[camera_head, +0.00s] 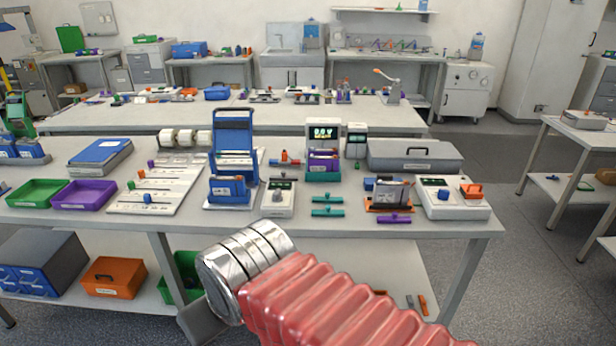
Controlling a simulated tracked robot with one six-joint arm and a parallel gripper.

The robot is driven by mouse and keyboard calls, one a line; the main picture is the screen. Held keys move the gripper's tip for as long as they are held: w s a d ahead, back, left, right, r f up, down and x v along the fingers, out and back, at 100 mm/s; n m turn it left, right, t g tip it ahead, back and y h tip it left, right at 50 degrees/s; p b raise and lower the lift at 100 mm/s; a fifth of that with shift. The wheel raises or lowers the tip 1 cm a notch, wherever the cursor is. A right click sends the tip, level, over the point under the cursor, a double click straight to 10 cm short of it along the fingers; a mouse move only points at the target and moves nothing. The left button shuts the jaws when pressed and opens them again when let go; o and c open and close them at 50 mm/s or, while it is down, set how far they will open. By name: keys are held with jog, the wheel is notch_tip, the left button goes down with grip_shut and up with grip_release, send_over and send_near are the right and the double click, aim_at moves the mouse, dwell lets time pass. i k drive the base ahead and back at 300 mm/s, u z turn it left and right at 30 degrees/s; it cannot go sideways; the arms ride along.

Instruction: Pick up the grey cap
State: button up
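I cannot pick out a grey cap with certainty among the small items on the near bench (270,226). A battery cycler-like unit with a lit display (323,133) stands at the middle back of this bench. My arm, with a red ribbed sleeve and silver joint rings, rises in front of the bench from the bottom right. My gripper's fingers do not show.
Green (36,192) and purple (84,194) trays lie at the bench's left. A white board (158,184) with small parts lies beside them. A long grey case (414,156) is at the back right. An orange box (113,277) sits on the lower shelf.

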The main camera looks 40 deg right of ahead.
aim_at(284, 178)
jog(key=z, duration=0.7)
jog(key=i, duration=1.5)
